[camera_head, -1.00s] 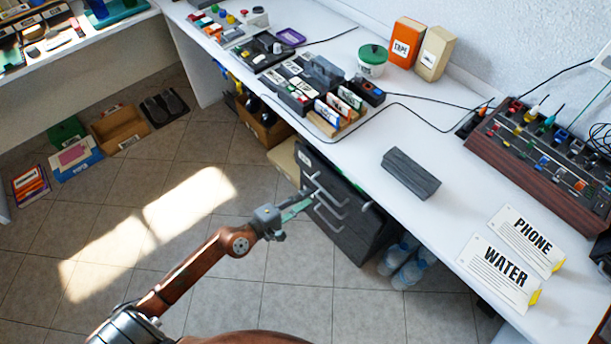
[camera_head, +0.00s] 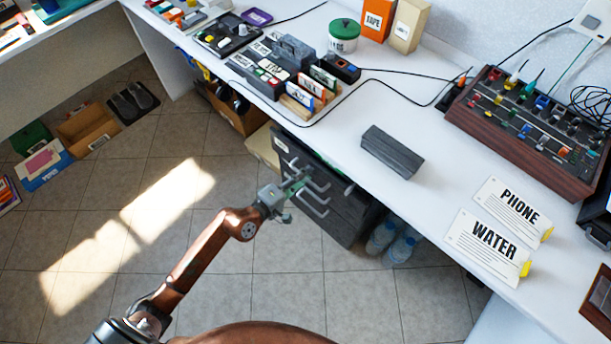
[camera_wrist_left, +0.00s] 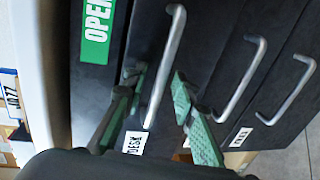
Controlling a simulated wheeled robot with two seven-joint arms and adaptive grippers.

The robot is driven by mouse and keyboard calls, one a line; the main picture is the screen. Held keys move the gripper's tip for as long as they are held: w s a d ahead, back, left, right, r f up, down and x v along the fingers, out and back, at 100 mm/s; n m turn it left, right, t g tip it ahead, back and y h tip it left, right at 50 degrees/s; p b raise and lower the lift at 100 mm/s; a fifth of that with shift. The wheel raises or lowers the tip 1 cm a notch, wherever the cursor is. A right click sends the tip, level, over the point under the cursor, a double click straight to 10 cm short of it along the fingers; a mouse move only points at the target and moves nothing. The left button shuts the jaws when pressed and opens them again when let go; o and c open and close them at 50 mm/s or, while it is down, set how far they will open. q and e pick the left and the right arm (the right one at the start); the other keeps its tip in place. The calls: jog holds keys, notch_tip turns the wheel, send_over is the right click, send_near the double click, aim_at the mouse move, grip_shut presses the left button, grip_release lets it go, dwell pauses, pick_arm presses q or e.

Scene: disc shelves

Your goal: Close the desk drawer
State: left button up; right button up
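The dark desk drawer unit (camera_head: 340,215) stands under the white desk, with several metal handles on its front. In the left wrist view, the drawer front with a DESK label (camera_wrist_left: 133,143) has a long handle (camera_wrist_left: 168,60). My left gripper (camera_head: 294,187) is at the handles in the head view. In the wrist view its green-padded fingers (camera_wrist_left: 158,85) are apart, one on each side of that handle. I cannot tell whether they touch it. A green OPEN sign (camera_wrist_left: 97,28) shows beside this front. How far the drawer stands out is hard to tell. My right gripper is not in view.
The white desk (camera_head: 345,110) overhangs the drawer unit. Water bottles (camera_head: 390,240) stand on the floor just right of the unit, and a brown box (camera_head: 240,115) lies to its left. The tiled floor (camera_head: 235,290) in front is clear.

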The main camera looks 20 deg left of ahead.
pick_arm(q)
grip_shut()
dwell(0.7)
